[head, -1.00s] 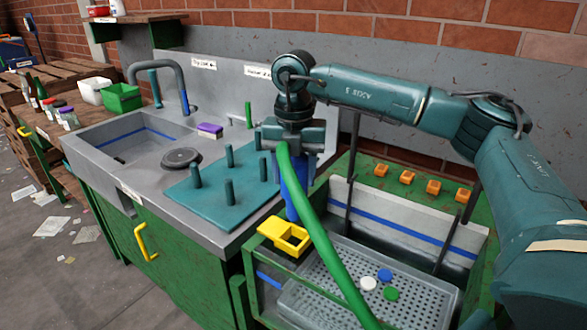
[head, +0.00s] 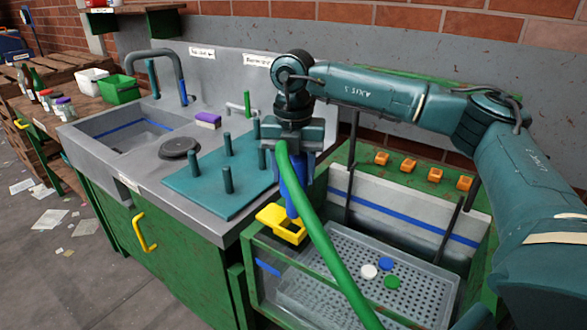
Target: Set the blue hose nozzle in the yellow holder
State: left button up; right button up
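The blue hose nozzle (head: 293,188) points downward, with the green hose (head: 325,238) running from its top down across the front. My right gripper (head: 292,138) is shut on the nozzle near its upper end. The yellow holder (head: 268,217) is fixed at the left rim of the clear-sided basin. The nozzle's lower tip overlaps the holder's square opening in the head view. I cannot tell whether the tip is inside the opening or just above it; the hose partly hides this side. My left gripper is not in view.
The perforated tray (head: 345,300) in the basin holds white, blue and green caps. Left of the holder is a teal peg board (head: 205,200) with several upright pegs, beside a sink (head: 125,135). Orange blocks (head: 408,165) line the back ledge.

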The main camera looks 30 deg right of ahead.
aim_at(293, 201)
jog(key=shift+f, duration=0.15)
jog(key=shift+f+b, duration=0.55)
jog(key=shift+f, duration=0.15)
jog(key=shift+f+b, duration=0.6)
jog(key=shift+f, duration=0.35)
jog(key=shift+f, duration=0.15)
jog(key=shift+f+b, duration=0.9)
jog(key=shift+f, duration=0.3)
jog(key=shift+f, duration=0.15)
jog(key=shift+f+b, duration=0.45)
jog(key=shift+f, duration=0.15)
